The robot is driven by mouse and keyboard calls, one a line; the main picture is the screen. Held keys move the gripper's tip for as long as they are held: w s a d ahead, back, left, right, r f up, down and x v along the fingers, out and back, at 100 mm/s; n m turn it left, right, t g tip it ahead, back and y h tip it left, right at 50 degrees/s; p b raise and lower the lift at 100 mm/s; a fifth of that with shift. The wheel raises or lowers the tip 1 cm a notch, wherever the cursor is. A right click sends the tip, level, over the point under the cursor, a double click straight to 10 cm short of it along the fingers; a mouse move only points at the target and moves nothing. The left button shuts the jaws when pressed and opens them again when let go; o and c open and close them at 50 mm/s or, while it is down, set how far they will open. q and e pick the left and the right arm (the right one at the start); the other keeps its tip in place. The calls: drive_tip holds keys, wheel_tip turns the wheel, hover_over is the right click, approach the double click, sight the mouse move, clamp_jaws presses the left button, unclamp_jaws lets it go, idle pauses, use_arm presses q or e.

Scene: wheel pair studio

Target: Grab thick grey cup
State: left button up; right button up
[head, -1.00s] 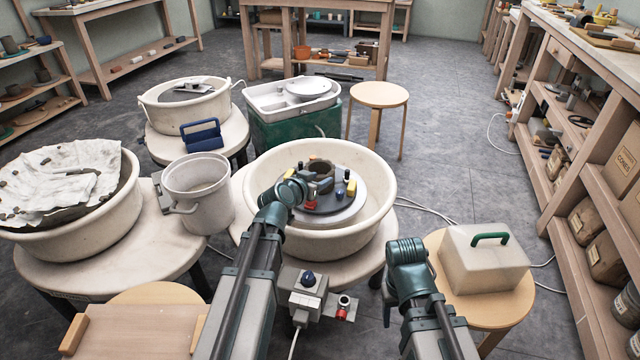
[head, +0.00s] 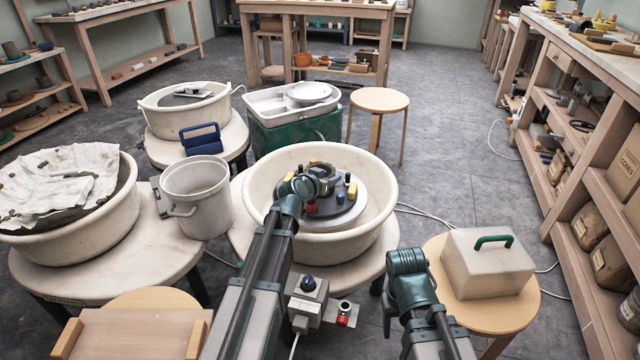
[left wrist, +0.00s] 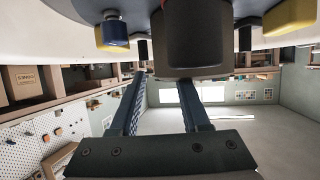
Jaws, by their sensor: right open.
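The thick grey cup (head: 322,168) stands on the round wheel head in the middle basin, partly hidden behind my left gripper. In the left wrist view, which is upside down, the dark grey cup (left wrist: 193,42) is at the top, right of centre. My left gripper (head: 312,186) is at the near side of the cup; its two fingers (left wrist: 162,78) are apart with nothing held between them. The right finger's tip meets the cup's rim in that picture; I cannot tell whether they touch. My right gripper (head: 390,308) hangs low beside the basin, mostly hidden by its wrist.
The wheel head (head: 336,211) also carries red, blue and yellow blocks close around the cup; a blue one (left wrist: 113,30) and a yellow one (left wrist: 290,15) show in the wrist view. The basin wall (head: 380,190) surrounds them. A lidded box (head: 487,266) sits on a stool at right.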

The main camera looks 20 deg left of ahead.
use_arm(q)
clamp_jaws()
drive_tip(key=shift+s, duration=0.1)
idle(1.1)
